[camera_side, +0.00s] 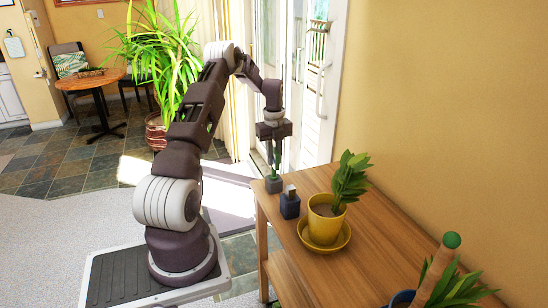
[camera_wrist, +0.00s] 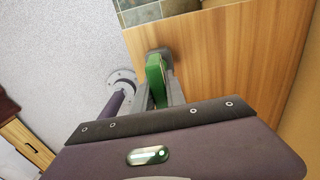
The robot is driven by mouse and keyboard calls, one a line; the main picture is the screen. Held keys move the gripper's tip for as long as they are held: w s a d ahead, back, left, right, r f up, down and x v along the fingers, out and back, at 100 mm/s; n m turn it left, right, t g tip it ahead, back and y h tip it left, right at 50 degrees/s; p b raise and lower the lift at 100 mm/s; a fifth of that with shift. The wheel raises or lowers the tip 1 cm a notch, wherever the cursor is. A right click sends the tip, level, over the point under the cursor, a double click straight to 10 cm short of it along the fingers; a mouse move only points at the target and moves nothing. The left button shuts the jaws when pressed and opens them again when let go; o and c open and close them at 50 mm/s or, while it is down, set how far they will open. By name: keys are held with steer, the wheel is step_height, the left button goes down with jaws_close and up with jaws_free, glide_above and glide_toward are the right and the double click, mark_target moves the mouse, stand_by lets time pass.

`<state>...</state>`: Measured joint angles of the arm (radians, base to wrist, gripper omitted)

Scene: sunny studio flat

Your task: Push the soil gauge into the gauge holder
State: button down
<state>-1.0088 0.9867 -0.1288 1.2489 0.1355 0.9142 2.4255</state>
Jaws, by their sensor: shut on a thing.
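The green soil gauge (camera_side: 277,157) is held upright in my gripper (camera_side: 274,151), above the left end of the wooden table. Its lower end meets the top of a small grey block, which looks like the gauge holder (camera_side: 274,186). I cannot tell how deep it sits in it. In the wrist view the green gauge (camera_wrist: 155,78) lies between the two fingers of my gripper (camera_wrist: 158,90). The dark grey holder (camera_wrist: 162,53) shows just past its far end, partly hidden by the gauge.
A dark blue block with a pale top (camera_side: 290,205) stands close beside the holder. A yellow pot (camera_side: 325,222) with a leafy plant stands farther right on its saucer. Another plant with a green-tipped stake (camera_side: 440,262) is at the front right. The wooden table (camera_side: 375,255) has bare room between.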

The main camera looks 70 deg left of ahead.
steer(key=shift+d+f, duration=0.1)
steer(key=shift+f, duration=0.35)
stand_by(0.6)
steer(key=c, duration=1.3)
jaws_free()
steer(key=shift+o, duration=0.5)
steer(key=o, duration=0.4)
steer(key=shift+r, duration=0.1)
steer(key=shift+r, duration=3.5)
